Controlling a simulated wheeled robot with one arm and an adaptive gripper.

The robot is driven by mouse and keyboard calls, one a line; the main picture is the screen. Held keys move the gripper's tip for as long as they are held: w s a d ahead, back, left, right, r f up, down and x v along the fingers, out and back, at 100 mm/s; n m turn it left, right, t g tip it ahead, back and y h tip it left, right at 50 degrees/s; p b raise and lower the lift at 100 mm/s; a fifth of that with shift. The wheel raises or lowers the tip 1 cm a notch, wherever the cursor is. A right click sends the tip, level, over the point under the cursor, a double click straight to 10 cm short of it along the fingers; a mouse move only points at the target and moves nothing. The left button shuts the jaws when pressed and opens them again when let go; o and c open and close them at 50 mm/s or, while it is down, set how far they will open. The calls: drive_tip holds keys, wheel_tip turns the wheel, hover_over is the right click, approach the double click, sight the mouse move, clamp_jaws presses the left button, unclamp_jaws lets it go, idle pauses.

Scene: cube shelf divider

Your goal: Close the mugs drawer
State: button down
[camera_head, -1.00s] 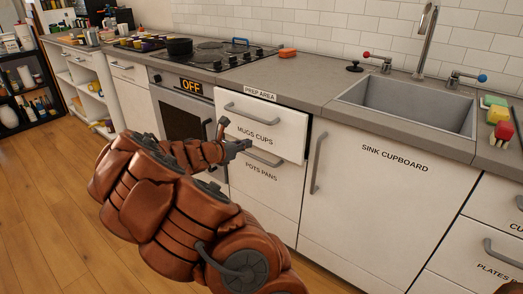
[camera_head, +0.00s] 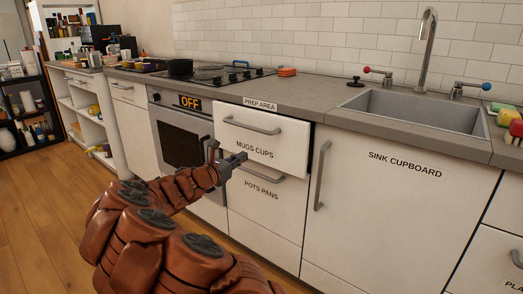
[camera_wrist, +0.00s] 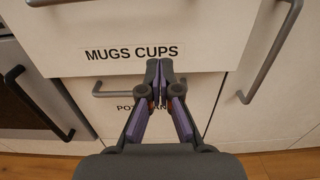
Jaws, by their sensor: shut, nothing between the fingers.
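The mugs drawer (camera_head: 262,137) is white and labelled "MUGS CUPS". It sits under the "PREP AREA" counter, and its front stands out a little from the cabinet, so it is slightly open. Its grey bar handle (camera_head: 252,126) is near its top. My gripper (camera_head: 242,157) is shut and empty at the lower part of the drawer front, near the label's left end. In the wrist view the drawer front (camera_wrist: 215,45) fills the top, and my gripper's fingertips (camera_wrist: 160,66) are together just below the label. I cannot tell whether they touch the front.
The pots and pans drawer (camera_head: 264,208) is below, with its own bar handle (camera_head: 252,172). The oven (camera_head: 185,135) showing "OFF" is at left. The sink cupboard (camera_head: 400,210) with a vertical handle is at right. The wooden floor (camera_head: 40,220) at left is clear.

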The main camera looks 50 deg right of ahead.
sight(266, 144)
drive_tip(key=d+b, duration=0.1)
drive_tip(key=d, duration=0.2)
drive_tip(key=d+b, duration=0.1)
drive_tip(key=d, duration=0.3)
drive_tip(key=d+b, duration=0.1)
drive_tip(key=d, duration=0.3)
drive_tip(key=shift+s, duration=0.25)
